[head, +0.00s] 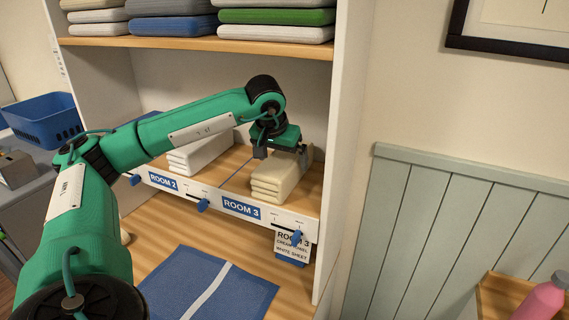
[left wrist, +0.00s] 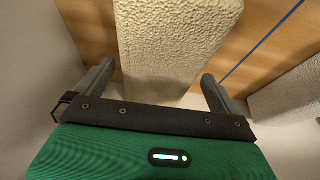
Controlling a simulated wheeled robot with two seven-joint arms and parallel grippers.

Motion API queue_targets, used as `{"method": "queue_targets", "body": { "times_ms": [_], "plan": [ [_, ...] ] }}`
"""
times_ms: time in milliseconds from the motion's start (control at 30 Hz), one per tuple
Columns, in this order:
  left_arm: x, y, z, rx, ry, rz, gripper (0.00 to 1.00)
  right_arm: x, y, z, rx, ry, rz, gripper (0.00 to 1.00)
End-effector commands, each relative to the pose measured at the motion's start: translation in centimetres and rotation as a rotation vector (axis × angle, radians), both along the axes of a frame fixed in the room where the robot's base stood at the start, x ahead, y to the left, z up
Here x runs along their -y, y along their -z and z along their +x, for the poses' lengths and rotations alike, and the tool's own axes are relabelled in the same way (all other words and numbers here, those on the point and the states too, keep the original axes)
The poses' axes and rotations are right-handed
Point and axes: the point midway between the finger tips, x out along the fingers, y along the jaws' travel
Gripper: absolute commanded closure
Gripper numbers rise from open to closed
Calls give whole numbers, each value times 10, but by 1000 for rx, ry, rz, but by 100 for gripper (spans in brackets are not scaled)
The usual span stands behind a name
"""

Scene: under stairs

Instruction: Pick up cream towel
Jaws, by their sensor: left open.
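The cream towel (head: 276,180) is a folded stack lying on the wooden shelf, behind the ROOM 3 label. My left gripper (head: 280,148) is above the towel's back part. In the left wrist view the cream towel (left wrist: 165,45) lies between the two open fingers of my left gripper (left wrist: 155,88), apart from both as far as I can see. A card (head: 293,242) reading ROOM 3, cream towel, white sheet hangs below the shelf edge. My right gripper is not in view.
Folded white linen (head: 200,152) lies left of the towel, past a thin blue divider line. An upper shelf (head: 200,44) with folded linens overhangs. The white side panel (head: 346,130) stands close on the right. A blue mat (head: 210,288) lies below.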

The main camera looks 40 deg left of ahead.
Motion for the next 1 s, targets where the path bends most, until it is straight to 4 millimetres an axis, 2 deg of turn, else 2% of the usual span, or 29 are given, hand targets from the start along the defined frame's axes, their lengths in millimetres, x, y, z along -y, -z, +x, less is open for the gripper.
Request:
{"method": "queue_targets", "body": {
  "times_ms": [33, 200, 333, 533, 567, 800, 1000],
  "plan": [
    [0, 2, 2, -4, -1, 2, 0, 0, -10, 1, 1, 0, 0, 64],
    [-1, 24, 11, -2, -2, 1, 0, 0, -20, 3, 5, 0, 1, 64],
    [-2, 33, 14, 0, -2, -1, 0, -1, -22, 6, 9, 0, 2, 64],
    [-2, 34, 14, 1, -1, 0, 0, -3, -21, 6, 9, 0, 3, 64],
    [-2, 34, 14, 1, -1, 0, 4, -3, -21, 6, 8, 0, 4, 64],
    [-2, 34, 14, 1, -1, 0, 51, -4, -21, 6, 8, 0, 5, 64],
    [-3, 34, 14, 2, -1, 0, 52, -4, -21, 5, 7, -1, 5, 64]
  ]
}}
